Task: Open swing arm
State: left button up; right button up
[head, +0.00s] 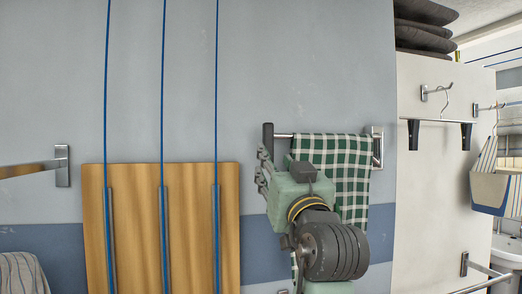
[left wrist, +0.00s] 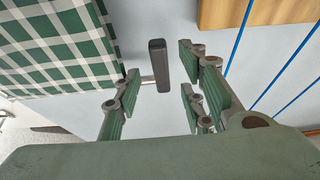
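The swing arm is a chrome bar (head: 283,135) with a dark upright handle (head: 268,142) at its left end and a wall bracket (head: 377,147) at its right. It lies near the wall, with a green checked cloth (head: 335,152) hanging over it. My left gripper (head: 263,172) is just below and in front of the handle. In the left wrist view, my left gripper (left wrist: 160,95) is open, and the dark handle (left wrist: 158,66) shows between its fingers, with no visible contact. My arm hides part of the cloth. My right gripper is not in view.
A wooden board (head: 160,225) with blue cords stands left of the swing arm. Another wall bar (head: 30,170) is at far left. A hanger (head: 437,121) is on the white panel at right. The wall above the swing arm is clear.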

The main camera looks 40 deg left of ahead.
aim_at(269, 150)
pick_arm(q)
jog(key=shift+w+a+r+p, duration=0.4)
jog(key=shift+a+r+p, duration=0.05)
jog(key=shift+r+p, duration=0.25)
jog(key=shift+w+a+r+p, duration=0.85)
jog(key=shift+a+r+p, duration=0.1)
jog(key=shift+p, duration=0.2)
jog(key=shift+w+a+p, duration=0.35)
jog(key=shift+w+a, duration=0.3)
jog(key=shift+a, duration=0.25)
jog(key=shift+w, duration=0.15)
grip_shut()
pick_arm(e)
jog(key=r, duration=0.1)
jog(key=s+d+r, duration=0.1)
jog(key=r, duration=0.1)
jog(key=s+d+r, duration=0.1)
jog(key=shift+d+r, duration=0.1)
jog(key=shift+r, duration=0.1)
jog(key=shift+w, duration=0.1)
